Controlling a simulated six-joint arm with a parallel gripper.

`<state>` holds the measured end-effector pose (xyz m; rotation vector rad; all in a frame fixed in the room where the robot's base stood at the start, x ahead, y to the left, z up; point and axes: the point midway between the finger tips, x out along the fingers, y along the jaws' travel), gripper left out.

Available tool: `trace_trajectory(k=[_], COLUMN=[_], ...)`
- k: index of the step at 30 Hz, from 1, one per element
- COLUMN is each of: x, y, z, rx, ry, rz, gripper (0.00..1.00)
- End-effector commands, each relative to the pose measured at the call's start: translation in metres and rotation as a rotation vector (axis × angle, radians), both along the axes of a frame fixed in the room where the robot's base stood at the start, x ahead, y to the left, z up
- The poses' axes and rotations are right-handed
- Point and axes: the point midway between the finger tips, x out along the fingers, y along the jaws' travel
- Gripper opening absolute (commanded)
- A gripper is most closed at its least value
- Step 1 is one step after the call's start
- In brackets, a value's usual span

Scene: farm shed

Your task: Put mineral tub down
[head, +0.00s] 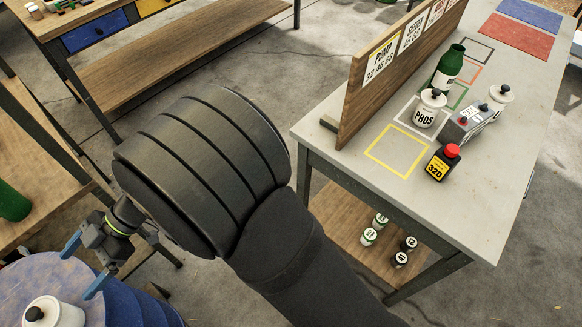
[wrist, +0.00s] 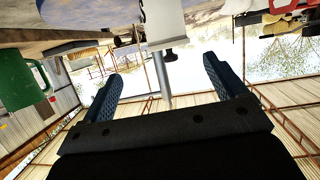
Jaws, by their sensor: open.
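A white tub (head: 52,314) with a black-knobbed lid stands upright on a blue drum (head: 38,272) at the lower left of the head view, partly cut off by the frame. I cannot read a label on it, so I cannot confirm it is the mineral tub. My gripper (head: 80,268) has its blue fingers apart, beside and above the tub, with nothing between them. In the wrist view, what looks like the same white tub (wrist: 164,22) appears upside down beyond my open gripper (wrist: 166,80), not held.
A grey table (head: 480,203) at right carries a yellow square outline (head: 397,166) with free room inside, a PHOS tub (head: 428,110), another white tub (head: 501,93), a green bottle (head: 447,68) and a black red-capped bottle (head: 441,165). A wooden board (head: 365,105) stands along its left edge.

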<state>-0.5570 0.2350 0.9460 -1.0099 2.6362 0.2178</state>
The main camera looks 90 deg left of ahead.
Motion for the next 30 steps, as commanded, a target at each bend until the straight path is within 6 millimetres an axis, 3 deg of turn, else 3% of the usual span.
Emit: trace_trajectory(k=[6, 11, 14, 24, 30], x=[0.001, 0.004, -0.002, -0.040, -0.055], y=[0.038, 0.048, 0.039, -0.019, -0.041], z=[0.008, 0.009, 0.006, -0.020, -0.029], rx=[-0.013, -0.016, -0.017, -0.017, -0.017], ry=[-0.007, -0.026, -0.030, -0.029, -0.028], rz=[0.182, 0.241, 0.250, 0.249, 0.247], gripper=[0.89, 0.89, 0.89, 0.89, 0.89])
